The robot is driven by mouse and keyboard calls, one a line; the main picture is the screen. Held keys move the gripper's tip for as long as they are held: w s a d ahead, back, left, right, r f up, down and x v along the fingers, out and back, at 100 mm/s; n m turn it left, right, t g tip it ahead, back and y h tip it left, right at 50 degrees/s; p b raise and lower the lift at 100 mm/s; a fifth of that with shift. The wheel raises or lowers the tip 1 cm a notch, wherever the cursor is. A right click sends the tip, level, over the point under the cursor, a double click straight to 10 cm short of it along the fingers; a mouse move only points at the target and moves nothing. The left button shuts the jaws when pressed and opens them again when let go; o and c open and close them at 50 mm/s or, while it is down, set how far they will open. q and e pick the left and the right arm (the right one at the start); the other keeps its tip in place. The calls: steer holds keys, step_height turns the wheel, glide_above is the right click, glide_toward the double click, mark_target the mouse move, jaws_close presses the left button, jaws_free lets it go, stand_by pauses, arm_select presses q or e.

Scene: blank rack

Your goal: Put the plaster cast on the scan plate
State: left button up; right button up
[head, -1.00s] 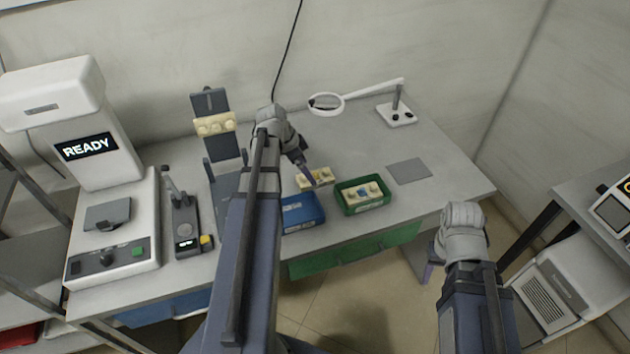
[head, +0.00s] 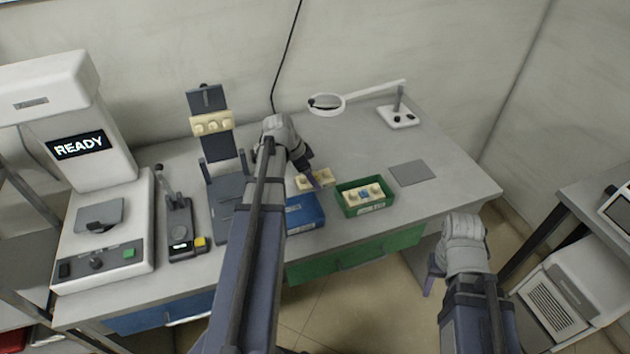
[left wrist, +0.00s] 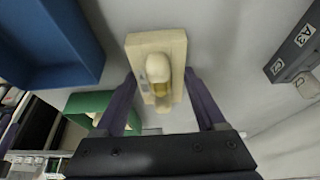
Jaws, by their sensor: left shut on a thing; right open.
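The cream plaster cast (head: 318,173) is near the back of the blue tray in the head view. In the left wrist view the cast (left wrist: 157,48), a block with a rounded ridge and a small mark, sits between the fingers of my left gripper (left wrist: 161,84). My left gripper (head: 312,180) is shut on it; I cannot tell whether it is clear of the table. The grey scan plate (head: 99,214) is on the white scanner reading READY, at the far left, and looks empty. My right gripper (head: 433,273) is open and empty, off the table's front right.
A blue tray (head: 305,214) and a green tray (head: 365,209) holding another cast stand beside the left gripper. A dark stand (head: 207,97) holding a cream cast and a small device (head: 180,222) lie towards the scanner. A grey mat (head: 412,172) and magnifier lamp (head: 399,116) are right.

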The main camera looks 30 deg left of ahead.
arm_select(q)
jaws_close()
stand_by(0.3)
steer(key=shift+r, duration=0.15)
step_height(320, 180, up, 10)
steer(key=p, duration=1)
